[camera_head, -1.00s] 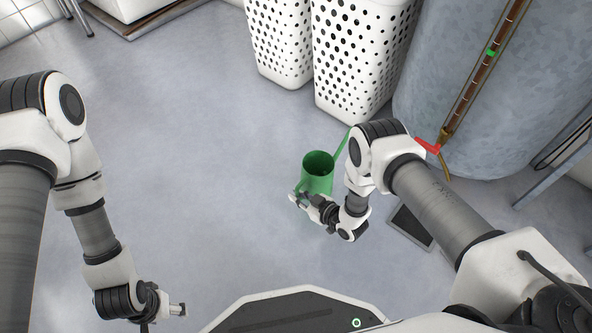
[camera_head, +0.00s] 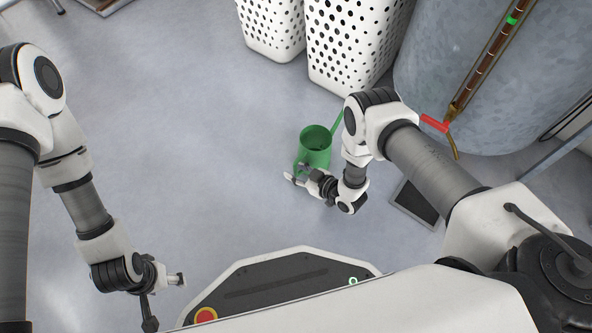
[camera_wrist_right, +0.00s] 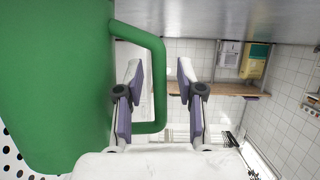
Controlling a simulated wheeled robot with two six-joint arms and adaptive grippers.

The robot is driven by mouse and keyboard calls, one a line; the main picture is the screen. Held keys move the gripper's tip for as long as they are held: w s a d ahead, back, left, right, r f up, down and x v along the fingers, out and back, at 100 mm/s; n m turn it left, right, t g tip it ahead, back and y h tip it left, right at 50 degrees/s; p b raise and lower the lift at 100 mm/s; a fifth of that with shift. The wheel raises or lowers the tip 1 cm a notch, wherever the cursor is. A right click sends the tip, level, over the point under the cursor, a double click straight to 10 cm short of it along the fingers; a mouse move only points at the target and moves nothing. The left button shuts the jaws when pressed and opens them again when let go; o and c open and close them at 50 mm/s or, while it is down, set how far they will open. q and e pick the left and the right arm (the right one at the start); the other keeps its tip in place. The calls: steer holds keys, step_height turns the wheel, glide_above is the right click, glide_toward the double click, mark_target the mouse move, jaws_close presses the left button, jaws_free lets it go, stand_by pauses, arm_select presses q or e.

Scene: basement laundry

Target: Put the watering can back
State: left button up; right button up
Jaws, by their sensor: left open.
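The green watering can (camera_head: 316,155) stands upright in front of the white baskets in the head view, its spout pointing up and right, partly behind my right forearm. My right gripper (camera_head: 296,179) is at its near side. In the right wrist view the can's green body (camera_wrist_right: 55,80) fills the left. Its handle (camera_wrist_right: 158,85) passes between the two fingers of my right gripper (camera_wrist_right: 160,95), which are apart with gaps beside the handle. My left gripper (camera_head: 180,279) is open and empty, low at the left, far from the can.
Two white perforated baskets (camera_head: 352,45) stand behind the can. A large grey metal tank (camera_head: 480,80) with a gauge tube and red valve lever (camera_head: 434,123) stands at the right. A dark flat plate (camera_head: 415,204) lies beside my right arm. The floor (camera_head: 190,110) left of the can is clear.

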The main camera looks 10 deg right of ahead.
steer(key=shift+s+d+r+p, duration=0.2)
steer(key=shift+r+p, duration=0.1)
steer(key=shift+p, duration=0.1)
steer(key=p+v, duration=0.5)
steer(key=v, duration=0.6)
steer(key=shift+s, duration=0.25)
steer(key=s+d+r+m+g+h, duration=0.3)
steer(key=s+r+m+g+h, duration=0.1)
steer(key=s, duration=0.5)
steer(key=s+d+r+m+g+h, duration=0.3)
steer(key=s+r+m+g+h, duration=0.1)
steer(key=s+r+g, duration=0.3)
steer(key=shift+s+d+r, duration=0.15)
steer(key=shift+s+r, duration=0.6)
steer(key=shift+s, duration=0.35)
